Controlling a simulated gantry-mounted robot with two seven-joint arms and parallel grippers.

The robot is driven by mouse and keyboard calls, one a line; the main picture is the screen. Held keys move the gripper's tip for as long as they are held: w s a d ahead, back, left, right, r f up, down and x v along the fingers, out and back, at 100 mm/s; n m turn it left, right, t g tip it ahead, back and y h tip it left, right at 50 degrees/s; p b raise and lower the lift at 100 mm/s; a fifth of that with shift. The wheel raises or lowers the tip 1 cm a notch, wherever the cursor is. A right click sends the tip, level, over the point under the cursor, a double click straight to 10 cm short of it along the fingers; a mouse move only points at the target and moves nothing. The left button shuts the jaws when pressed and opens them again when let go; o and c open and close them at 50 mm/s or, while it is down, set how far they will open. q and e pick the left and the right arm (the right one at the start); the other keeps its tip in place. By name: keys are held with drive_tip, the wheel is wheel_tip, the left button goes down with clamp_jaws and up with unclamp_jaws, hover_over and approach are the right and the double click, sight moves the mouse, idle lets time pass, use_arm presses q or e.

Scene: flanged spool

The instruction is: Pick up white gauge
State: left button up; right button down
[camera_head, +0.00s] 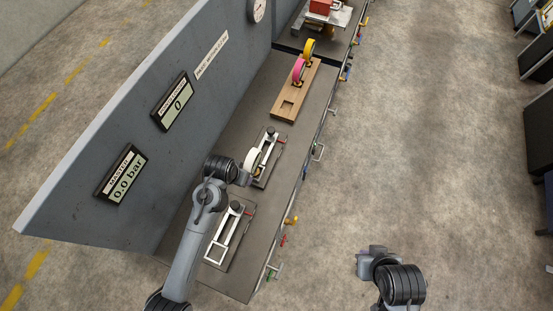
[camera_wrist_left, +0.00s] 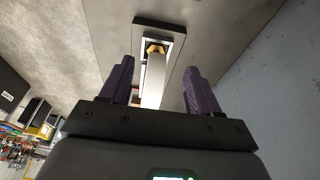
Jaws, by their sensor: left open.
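The white gauge (camera_head: 252,158) stands on edge as a pale disc at the middle fixture (camera_head: 268,148) on the bench, partly hidden by my left gripper (camera_head: 243,175). In the left wrist view a white upright strip, which looks like the gauge (camera_wrist_left: 153,82), lies between the two purple fingers of my left gripper (camera_wrist_left: 160,66). The fingers are open, with a gap on both sides of it. A brass-coloured piece shows just beyond it. My right gripper (camera_head: 370,262) is over the floor away from the bench; its fingers are not clear.
A wooden holder (camera_head: 289,106) with a pink gauge (camera_head: 299,70) and a yellow gauge (camera_head: 309,48) stands farther along the bench. A second fixture (camera_head: 228,236) is at the near end. A grey panel with displays (camera_head: 118,175) rises along the left.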

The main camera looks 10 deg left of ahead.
sight(251, 157)
use_arm(q)
drive_tip(key=shift+t, duration=0.5)
drive_tip(key=w+r, duration=0.1)
drive_tip(key=w+d+r, duration=0.1)
drive_tip(key=w, duration=0.1)
drive_tip(key=w+r, duration=0.2)
drive_tip(key=shift+w+d, duration=0.2)
drive_tip(key=shift+w, duration=0.35)
drive_tip(key=x, duration=0.4)
drive_tip(key=shift+w+f, duration=0.2)
drive_tip(key=shift+w, duration=0.05)
drive_tip(key=shift+p+x, duration=0.35)
drive_tip(key=shift+x, duration=2.3)
drive_tip(key=shift+s+d, duration=0.15)
clamp_jaws()
